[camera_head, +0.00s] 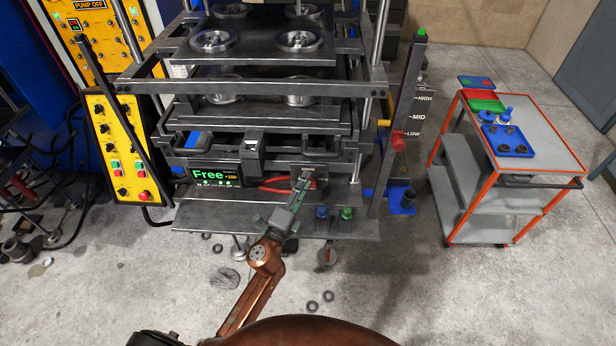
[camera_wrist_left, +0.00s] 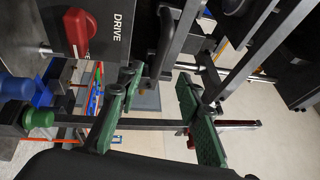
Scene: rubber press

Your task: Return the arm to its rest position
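My left arm (camera_head: 250,290), copper-coloured, reaches up from the bottom of the head view to the front of the press. My left gripper (camera_head: 300,188) is over the press's front shelf (camera_head: 200,218). In the left wrist view its green-padded fingers (camera_wrist_left: 160,110) stand apart, with nothing visible between them. A grey box marked DRIVE with a red knob (camera_wrist_left: 80,32) is close by in that view, apart from the fingers. My right gripper is not in view.
The press plates (camera_head: 255,85) rise behind the gripper. Blue (camera_head: 321,212) and green (camera_head: 346,213) knobs stand right of it. A red-handled tool (camera_head: 274,184) lies left of it. A yellow control panel (camera_head: 115,145) is at left, a red-framed cart (camera_head: 540,150) at right.

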